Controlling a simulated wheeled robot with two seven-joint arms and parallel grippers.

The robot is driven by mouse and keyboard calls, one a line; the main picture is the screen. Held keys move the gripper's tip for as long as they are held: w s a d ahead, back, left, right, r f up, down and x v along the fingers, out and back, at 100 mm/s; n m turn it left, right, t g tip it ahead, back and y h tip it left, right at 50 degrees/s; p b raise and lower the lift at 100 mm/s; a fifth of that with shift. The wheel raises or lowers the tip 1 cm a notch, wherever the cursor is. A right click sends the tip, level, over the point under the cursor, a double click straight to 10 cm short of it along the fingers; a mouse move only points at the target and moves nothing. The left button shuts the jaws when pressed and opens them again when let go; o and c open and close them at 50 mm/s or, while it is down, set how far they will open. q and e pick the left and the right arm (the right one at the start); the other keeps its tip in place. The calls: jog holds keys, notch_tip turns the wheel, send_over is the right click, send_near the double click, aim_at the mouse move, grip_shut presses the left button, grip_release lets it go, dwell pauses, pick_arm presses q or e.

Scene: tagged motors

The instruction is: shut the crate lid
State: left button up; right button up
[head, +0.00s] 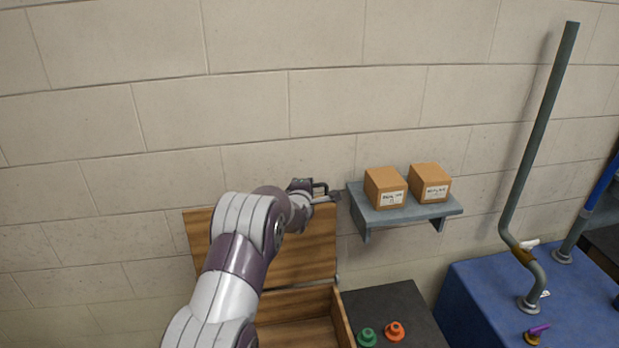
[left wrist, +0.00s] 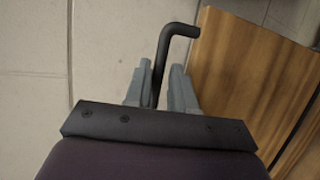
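The wooden crate (head: 341,318) stands low in the head view, with its lid (head: 300,255) raised and leaning back near the wall. The lid also shows in the left wrist view (left wrist: 245,70). A black bent handle (left wrist: 180,30) reaches out beside the lid's edge. My left gripper (head: 322,196) is at the lid's upper right corner. In the left wrist view its grey fingers (left wrist: 160,75) are close on both sides of the handle's straight part, apparently shut on it. My left arm hides part of the lid and crate. My right gripper is not in view.
A grey wall shelf (head: 420,211) with two cardboard boxes (head: 385,186) (head: 430,182) is just right of the lid. A green part (head: 367,337) and an orange part (head: 395,331) sit on a dark surface (head: 405,308). A blue bench (head: 500,290) with a pipe (head: 540,125) is farther right.

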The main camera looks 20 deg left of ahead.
pick_arm(q)
jog(key=shift+p+x, duration=0.4)
jog(key=shift+x, duration=0.6)
jog(key=shift+w, duration=0.1)
jog(key=shift+c, duration=0.3)
